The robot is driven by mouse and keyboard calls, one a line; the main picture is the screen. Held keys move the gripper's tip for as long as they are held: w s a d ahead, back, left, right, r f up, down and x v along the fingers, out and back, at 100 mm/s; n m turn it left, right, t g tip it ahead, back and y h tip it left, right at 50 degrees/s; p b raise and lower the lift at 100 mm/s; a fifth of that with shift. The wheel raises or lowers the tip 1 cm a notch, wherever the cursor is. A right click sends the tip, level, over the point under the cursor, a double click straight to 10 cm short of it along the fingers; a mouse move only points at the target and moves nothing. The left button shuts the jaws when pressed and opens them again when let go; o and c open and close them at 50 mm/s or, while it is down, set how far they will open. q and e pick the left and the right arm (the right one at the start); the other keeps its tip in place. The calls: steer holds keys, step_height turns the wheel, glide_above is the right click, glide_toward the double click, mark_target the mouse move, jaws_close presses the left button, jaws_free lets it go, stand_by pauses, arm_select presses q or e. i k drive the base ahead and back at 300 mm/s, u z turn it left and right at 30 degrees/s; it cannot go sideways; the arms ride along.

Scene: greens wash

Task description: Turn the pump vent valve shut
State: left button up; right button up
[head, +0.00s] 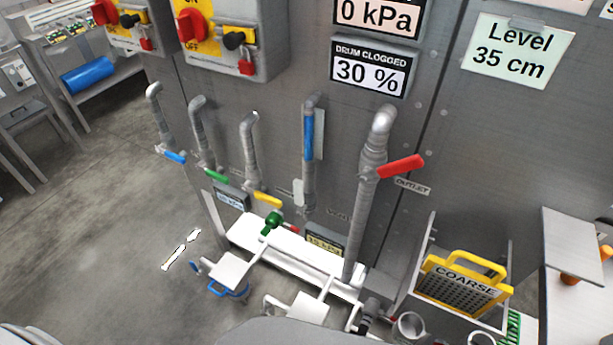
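In the head view several grey pipes stand against the steel panel, with coloured lever handles. The levers are blue (174,157), green (215,176), yellow (266,199), a long blue one (308,137) lying upright along its pipe, and red (400,166) sticking out to the right above an OUTLET label. A small green valve-like part (272,223) sits low, by the white base. The other small labels are too blurred to read, so I cannot tell which one is the pump vent valve. Neither of my grippers is in view.
A switch box (231,40) with a red knob hangs at the upper left. A COARSE strainer (463,283) with yellow handles stands at the lower right. White equipment (296,256) crowds the floor below the pipes. Open grey floor (105,235) lies to the left.

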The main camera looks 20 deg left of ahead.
mark_target(298, 185)
steer(key=u, duration=1.65)
steer(key=k, duration=0.8)
steer(key=z, duration=1.5)
steer(key=i, duration=0.5)
steer(key=u, duration=0.05)
